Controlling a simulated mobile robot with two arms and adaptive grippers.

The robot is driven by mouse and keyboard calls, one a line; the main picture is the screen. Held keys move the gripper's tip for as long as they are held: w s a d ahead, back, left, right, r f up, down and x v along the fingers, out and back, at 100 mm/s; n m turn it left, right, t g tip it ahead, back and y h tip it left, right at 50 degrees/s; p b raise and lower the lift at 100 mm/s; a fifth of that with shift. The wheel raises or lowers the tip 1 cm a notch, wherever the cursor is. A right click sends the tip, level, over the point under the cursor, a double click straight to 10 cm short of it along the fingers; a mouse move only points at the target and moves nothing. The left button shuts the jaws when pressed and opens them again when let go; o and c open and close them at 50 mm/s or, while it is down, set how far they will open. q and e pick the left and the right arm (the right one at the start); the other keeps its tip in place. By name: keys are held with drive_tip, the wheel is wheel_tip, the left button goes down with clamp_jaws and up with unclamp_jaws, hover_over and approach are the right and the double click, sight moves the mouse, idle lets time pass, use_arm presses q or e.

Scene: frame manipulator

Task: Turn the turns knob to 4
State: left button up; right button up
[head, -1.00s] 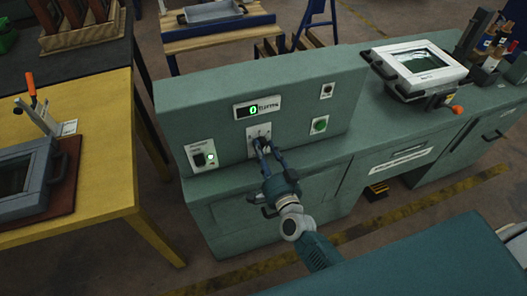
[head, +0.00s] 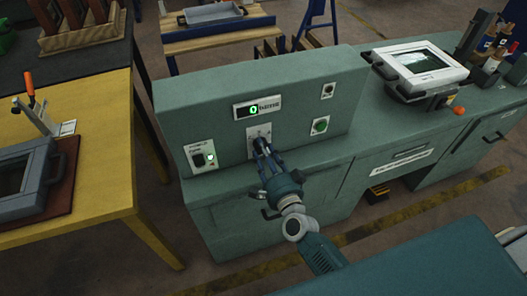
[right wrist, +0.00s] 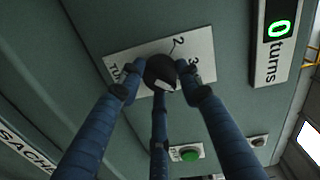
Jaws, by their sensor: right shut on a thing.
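The turns knob (right wrist: 160,72) is a dark round knob on a white plate (right wrist: 122,52) on the green machine's front panel. In the right wrist view the plate shows 2 and 3; other markings are partly hidden by fingers. A white mark on the knob faces the lower side of that view. My right gripper (head: 261,145) is shut on the knob, its blue fingers around it. The turns display (head: 253,109) above the knob glows a green 0, also clear in the right wrist view (right wrist: 278,28). My left gripper is not in view.
A white framed device (head: 420,65) stands on the counter at right. A yellow table (head: 105,150) is at left.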

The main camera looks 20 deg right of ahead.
drive_tip(key=shift+w+d+r, duration=0.15)
drive_tip(key=shift+d+r, duration=0.25)
drive_tip(key=o, duration=1.2)
drive_tip(key=shift+c, duration=0.2)
drive_tip(key=shift+f, duration=0.2)
drive_tip(key=shift+s+f, duration=0.1)
drive_tip(key=shift+s, duration=0.1)
drive_tip(key=s, duration=1.1)
drive_tip(key=shift+s+d+r, duration=0.2)
drive_tip(key=shift+s+r, duration=0.15)
drive_tip(key=shift+s, duration=0.05)
